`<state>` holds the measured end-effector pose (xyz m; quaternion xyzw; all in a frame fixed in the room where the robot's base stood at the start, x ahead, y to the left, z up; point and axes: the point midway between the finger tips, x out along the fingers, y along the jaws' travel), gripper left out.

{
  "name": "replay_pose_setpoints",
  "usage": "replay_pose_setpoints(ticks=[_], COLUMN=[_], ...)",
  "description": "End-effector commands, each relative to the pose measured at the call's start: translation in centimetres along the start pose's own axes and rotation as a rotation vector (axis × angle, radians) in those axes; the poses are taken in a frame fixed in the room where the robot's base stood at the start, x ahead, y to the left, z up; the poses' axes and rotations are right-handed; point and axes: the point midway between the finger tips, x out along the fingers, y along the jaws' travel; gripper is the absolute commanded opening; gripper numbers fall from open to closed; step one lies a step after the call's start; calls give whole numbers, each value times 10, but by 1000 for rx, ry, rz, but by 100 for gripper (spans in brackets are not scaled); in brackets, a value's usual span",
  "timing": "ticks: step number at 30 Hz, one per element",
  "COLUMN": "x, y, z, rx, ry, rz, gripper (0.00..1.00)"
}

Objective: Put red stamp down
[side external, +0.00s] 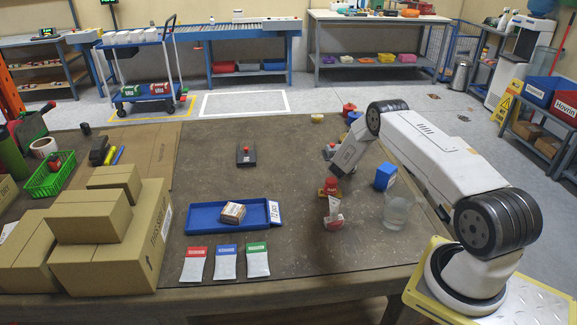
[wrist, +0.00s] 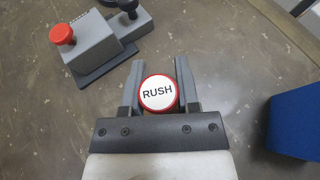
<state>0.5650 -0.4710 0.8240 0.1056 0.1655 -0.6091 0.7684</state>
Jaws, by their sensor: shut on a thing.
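The red stamp (wrist: 158,93) has a round white top reading RUSH and a red rim. In the wrist view it sits between the two grey fingers of my gripper (wrist: 160,85), which is shut on it. In the side view the red stamp (side external: 329,188) shows just below my gripper (side external: 335,174), low over the brown table mat (side external: 290,170). I cannot tell whether its base touches the mat.
A grey box with a red knob (wrist: 62,34) and a black knob is close by. A blue box (side external: 385,177) and a clear cup (side external: 397,211) stand to the right. A blue tray (side external: 205,218) holds a small carton (side external: 232,212). The mat's centre left is mostly clear.

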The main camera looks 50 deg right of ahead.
Motion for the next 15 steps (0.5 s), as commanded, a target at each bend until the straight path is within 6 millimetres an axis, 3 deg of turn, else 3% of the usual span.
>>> replay_pose_setpoints(ticks=[1,4,15], x=[0,0,0], y=[0,0,0], z=[0,0,0], rx=[0,0,0], ry=[0,0,0], rz=[0,0,0], gripper=[46,75,75])
